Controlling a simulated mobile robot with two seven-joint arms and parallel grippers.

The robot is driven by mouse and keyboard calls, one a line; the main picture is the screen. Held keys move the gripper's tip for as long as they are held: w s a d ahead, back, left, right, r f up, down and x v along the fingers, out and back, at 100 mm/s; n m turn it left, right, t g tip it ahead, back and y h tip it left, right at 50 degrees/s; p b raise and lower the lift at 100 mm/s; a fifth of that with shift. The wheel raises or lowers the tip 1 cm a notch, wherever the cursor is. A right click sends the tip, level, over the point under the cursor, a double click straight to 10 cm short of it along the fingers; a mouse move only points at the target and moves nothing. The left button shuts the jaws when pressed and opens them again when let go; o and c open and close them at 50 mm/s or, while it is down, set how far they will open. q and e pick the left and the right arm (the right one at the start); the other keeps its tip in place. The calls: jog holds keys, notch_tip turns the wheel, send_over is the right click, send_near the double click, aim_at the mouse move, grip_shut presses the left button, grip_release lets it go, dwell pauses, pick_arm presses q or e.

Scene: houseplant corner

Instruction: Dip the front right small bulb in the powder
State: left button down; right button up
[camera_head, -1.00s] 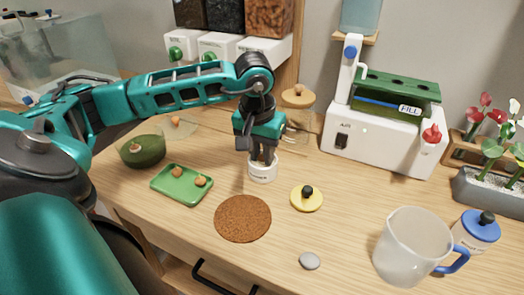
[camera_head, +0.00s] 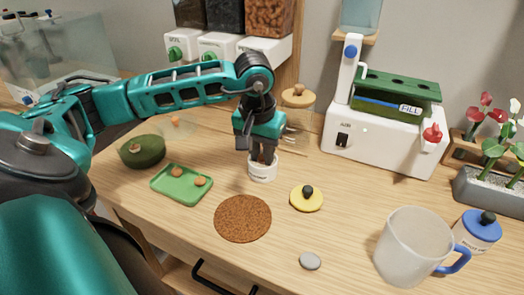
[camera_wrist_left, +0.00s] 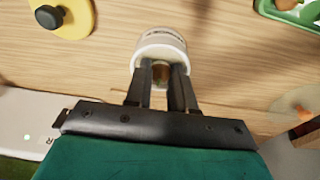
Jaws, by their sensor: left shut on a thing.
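My left gripper (camera_head: 262,156) points down at the mouth of a small white jar (camera_head: 263,174) on the table. The jar stands upright and uncovered. In the left wrist view the two fingers (camera_wrist_left: 161,80) are shut on a small brown bulb (camera_wrist_left: 160,72), their tips at the opening of the jar (camera_wrist_left: 160,43). The powder inside is hidden, so I cannot tell whether the bulb touches it. A green tray (camera_head: 178,194) to the left holds two small bulbs, one farther back (camera_head: 180,170) and one nearer (camera_head: 199,181). My right gripper is not in view.
A yellow lid (camera_head: 316,203) with a black knob lies right of the jar. A brown round mat (camera_head: 243,218), a grey stone (camera_head: 310,261), a clear mug (camera_head: 413,245) and a green bowl (camera_head: 143,155) stand around. A white machine (camera_head: 380,140) is behind. The table between mat and mug is mostly clear.

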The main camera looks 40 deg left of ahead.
aim_at(262, 155)
pick_arm(q)
jog(key=shift+r+p, duration=2.35)
jog(key=shift+r, duration=1.1)
